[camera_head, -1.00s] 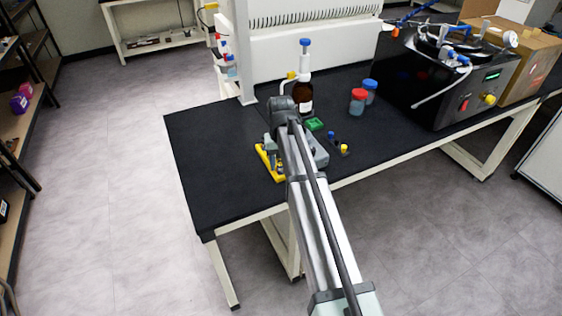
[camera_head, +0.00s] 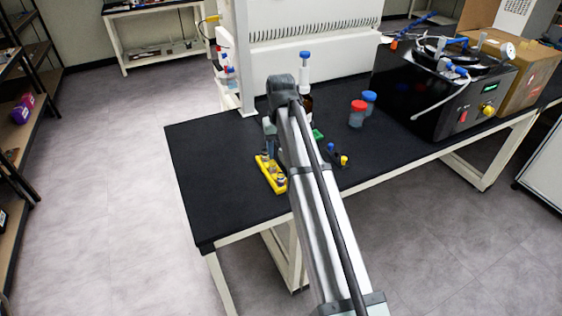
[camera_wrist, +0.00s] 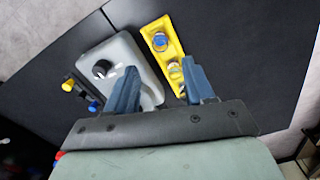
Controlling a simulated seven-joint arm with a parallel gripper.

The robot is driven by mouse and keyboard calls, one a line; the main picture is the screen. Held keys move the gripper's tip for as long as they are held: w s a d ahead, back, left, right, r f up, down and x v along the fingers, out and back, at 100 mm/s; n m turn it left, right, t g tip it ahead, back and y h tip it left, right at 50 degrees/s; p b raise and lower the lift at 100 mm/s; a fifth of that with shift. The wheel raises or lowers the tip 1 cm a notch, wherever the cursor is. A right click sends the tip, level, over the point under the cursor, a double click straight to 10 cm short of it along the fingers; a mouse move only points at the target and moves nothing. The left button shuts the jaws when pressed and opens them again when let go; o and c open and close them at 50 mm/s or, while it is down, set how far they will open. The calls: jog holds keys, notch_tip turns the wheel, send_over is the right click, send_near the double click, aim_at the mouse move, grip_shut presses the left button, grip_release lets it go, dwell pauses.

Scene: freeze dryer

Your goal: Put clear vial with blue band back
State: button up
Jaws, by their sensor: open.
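The yellow rack (camera_wrist: 177,32) lies on the black bench and holds small vials. One vial with a blue ring (camera_wrist: 160,41) stands at its far part in the wrist view; it looks like the clear vial with the blue band. A second vial with a pale top (camera_wrist: 175,70) stands nearer to my fingers. My gripper (camera_wrist: 159,70) is open and empty, its fingers above the bench, one over the grey device and one beside the rack.
A grey device with a black knob (camera_wrist: 101,69) sits beside the rack. A small dark holder with yellow and blue caps (camera_head: 337,156) is right of my arm. Red-capped (camera_head: 357,114) and blue-capped jars stand farther back. The bench's front-left area is clear.

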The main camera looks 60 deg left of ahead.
jog(key=shift+r, duration=1.25)
jog(key=shift+w, duration=0.1)
